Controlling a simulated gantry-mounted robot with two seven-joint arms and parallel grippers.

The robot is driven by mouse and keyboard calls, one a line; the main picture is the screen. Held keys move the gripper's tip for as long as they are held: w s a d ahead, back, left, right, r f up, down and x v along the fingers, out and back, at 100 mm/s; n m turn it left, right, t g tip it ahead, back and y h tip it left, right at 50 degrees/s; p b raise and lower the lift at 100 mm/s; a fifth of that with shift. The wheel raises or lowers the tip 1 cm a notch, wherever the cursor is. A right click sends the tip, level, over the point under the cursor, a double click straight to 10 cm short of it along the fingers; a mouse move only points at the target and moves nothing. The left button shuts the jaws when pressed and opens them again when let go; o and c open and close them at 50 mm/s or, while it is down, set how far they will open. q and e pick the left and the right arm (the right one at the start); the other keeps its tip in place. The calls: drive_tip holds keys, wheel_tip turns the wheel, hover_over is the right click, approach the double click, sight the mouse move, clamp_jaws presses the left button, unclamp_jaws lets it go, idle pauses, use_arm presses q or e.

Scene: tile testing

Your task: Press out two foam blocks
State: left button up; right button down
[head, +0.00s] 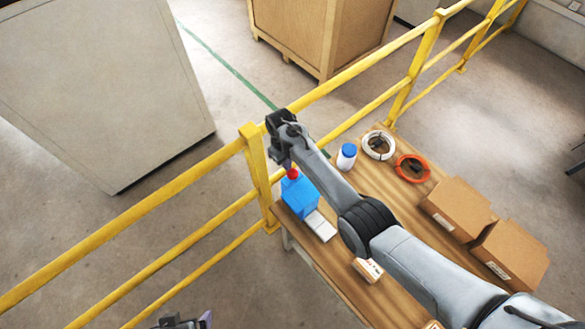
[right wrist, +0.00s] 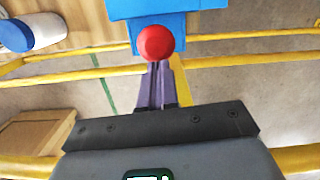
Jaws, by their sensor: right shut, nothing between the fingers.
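A blue dispenser (head: 298,198) with a red round knob (head: 293,174) on top stands at the table's left end. In the right wrist view the red knob (right wrist: 155,43) lies just beyond the fingertips, with the blue dispenser (right wrist: 160,9) behind it. My right gripper (head: 287,165) is shut and empty, its purple fingers (right wrist: 156,72) at the knob; I cannot tell whether they touch it. A flat white piece (head: 320,227) lies beside the dispenser; I cannot tell if it is foam. My left gripper (head: 190,322) shows only partly at the bottom edge, away from the table.
The wooden table (head: 330,262) also holds a white bottle with a blue cap (head: 347,157), a white coil (head: 379,145), an orange coil (head: 412,168), cardboard boxes (head: 458,208) and a small labelled box (head: 368,269). A yellow railing (head: 255,170) runs along the table's far side.

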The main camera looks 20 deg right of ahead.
use_arm(q)
drive_tip(key=shift+a+f, duration=0.15)
drive_tip(key=shift+f, duration=0.1)
drive_tip(key=shift+r, duration=0.15)
wheel_tip(320, 180, up, 9)
drive_tip(key=p, duration=0.9)
idle(0.8)
idle(0.3)
